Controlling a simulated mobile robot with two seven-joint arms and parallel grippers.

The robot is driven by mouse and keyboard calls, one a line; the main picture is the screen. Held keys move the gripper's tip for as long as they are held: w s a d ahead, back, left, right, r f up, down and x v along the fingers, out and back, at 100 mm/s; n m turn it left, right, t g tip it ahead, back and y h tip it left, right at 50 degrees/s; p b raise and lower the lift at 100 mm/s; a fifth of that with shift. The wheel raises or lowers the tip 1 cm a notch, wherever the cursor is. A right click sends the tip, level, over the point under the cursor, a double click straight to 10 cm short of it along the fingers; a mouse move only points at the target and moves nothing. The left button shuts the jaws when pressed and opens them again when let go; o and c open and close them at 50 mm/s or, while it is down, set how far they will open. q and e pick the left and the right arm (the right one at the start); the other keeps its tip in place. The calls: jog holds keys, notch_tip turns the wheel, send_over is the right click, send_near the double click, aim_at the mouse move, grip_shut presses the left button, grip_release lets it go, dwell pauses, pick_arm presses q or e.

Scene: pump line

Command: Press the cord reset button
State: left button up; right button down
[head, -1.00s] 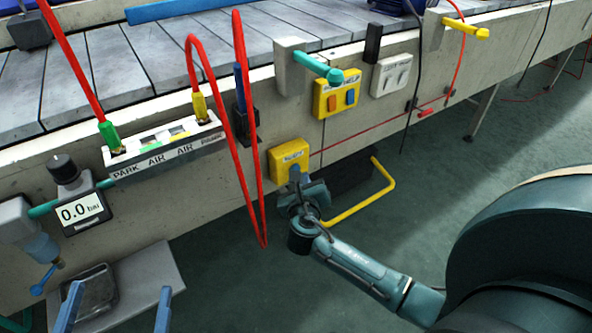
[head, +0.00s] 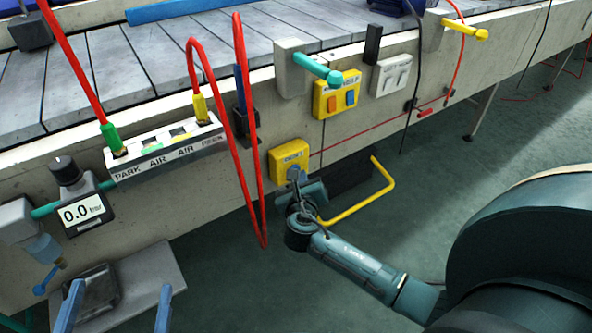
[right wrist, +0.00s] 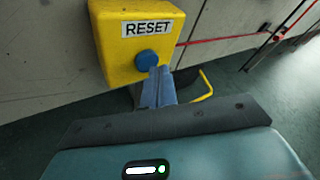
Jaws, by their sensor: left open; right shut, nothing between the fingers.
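The cord reset box (head: 277,165) is a yellow box on the side of the conveyor frame. In the right wrist view the box (right wrist: 120,50) reads RESET and has a round blue button (right wrist: 147,60) on its face. My right gripper (head: 295,174) is shut and empty, right at the box in the head view and hiding the button there. In the right wrist view its blue fingertips (right wrist: 158,70) overlap the button's lower right edge; I cannot tell whether they touch it. My left gripper (head: 120,290) is open and empty at the bottom left.
A red pull cord (head: 370,137) runs right from the box. A yellow bent bar (head: 375,195) juts out just right of my right gripper. Red hoses (head: 240,150) hang close to the left. A yellow switch box (head: 337,95) sits above. A gauge (head: 82,212) reads 0.0.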

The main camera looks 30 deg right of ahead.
jog(key=shift+w, duration=0.45)
dwell(0.4)
jog(key=shift+s, duration=0.1)
jog(key=shift+s+p, duration=0.75)
jog(key=shift+p, duration=0.1)
jog(key=shift+s, duration=0.1)
jog(key=shift+s+d+p, duration=0.2)
jog(key=shift+s+p, duration=1.3)
jog(key=shift+s, duration=0.9)
